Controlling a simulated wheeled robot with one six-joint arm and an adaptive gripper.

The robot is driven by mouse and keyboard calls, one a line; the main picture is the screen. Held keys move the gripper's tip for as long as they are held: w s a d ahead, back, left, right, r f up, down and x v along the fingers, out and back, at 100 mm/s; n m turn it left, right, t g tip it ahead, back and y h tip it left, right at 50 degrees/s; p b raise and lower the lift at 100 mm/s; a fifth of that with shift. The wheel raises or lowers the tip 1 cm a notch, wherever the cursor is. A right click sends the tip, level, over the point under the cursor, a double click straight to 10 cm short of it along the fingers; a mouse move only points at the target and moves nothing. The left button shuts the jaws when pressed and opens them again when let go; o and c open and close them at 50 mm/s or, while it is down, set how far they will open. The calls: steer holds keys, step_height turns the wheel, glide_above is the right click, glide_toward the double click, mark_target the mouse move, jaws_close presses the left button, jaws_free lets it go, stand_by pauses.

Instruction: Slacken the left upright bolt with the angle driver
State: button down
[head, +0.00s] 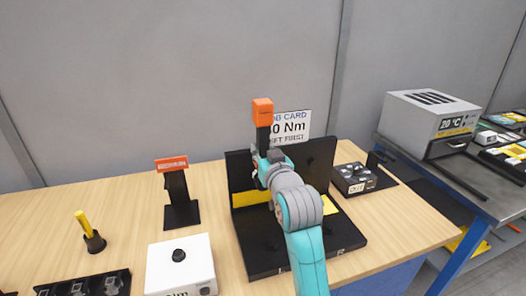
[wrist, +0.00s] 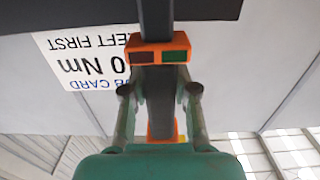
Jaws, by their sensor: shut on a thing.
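My gripper (head: 266,160) is shut on the angle driver (head: 263,128), a black tool with an orange block on top, held upright before the black fixture. In the wrist view my gripper's fingers (wrist: 160,100) close on the driver's body. The driver's orange collar (wrist: 158,50) has a dark red and a green window. The black fixture (head: 245,235) has a base plate, upright back panels and yellow strips. My arm covers its middle. I cannot make out the left upright bolt, or whether the driver touches anything.
A job card (head: 291,125) reading "0 Nm" and "LEFT FIRST" stands behind the fixture. A white box with a black knob (head: 180,262), a black stand with a red-orange top (head: 178,195) and a yellow-handled tool (head: 84,224) are left. A dark box (head: 355,178) is right.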

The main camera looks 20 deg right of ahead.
steer(key=shift+w+r, duration=0.2)
steer(key=shift+w, duration=0.25)
stand_by(1.5)
steer(key=shift+s, duration=0.3)
stand_by(2.1)
